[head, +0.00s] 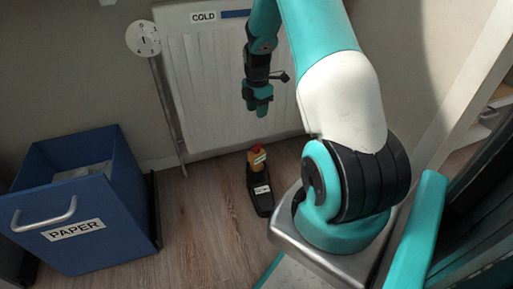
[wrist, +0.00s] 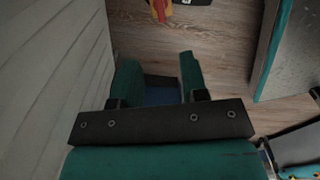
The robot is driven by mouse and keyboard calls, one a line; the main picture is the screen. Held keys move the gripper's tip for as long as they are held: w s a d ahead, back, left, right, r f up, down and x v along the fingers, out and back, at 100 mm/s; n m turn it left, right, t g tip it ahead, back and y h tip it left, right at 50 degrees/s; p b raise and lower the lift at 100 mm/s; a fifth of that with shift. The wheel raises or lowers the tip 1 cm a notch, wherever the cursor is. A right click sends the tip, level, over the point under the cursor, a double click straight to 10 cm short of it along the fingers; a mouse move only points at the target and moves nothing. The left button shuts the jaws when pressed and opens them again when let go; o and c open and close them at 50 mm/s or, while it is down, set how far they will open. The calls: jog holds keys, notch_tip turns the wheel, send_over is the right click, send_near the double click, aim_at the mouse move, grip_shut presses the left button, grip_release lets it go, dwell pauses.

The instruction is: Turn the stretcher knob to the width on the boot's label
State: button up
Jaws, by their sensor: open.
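A dark boot (head: 262,198) stands on the wood floor in front of the radiator, with a small white label whose writing is too small to read. A yellow and red part (head: 257,158), probably the stretcher with its knob, sticks up from the boot and also bears a small label. In the wrist view the red and yellow part (wrist: 160,10) is cut off by the top edge, with a bit of the dark boot (wrist: 198,2) beside it. My gripper (head: 257,108) hangs above the boot, apart from it. In the wrist view its jaws (wrist: 158,64) are open and empty.
A white radiator (head: 215,85) marked COLD stands behind the boot. A blue bin (head: 120,215) marked PAPER stands to the left. A round white marked disc (head: 143,38) is on the wall beside the radiator. Floor (head: 205,215) between bin and boot is clear.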

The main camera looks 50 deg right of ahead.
aim_at(257, 144)
notch_tip(257, 144, down, 16)
jog(key=b, duration=0.8)
jog(key=shift+a, duration=0.1)
jog(key=shift+r, duration=0.1)
grip_shut()
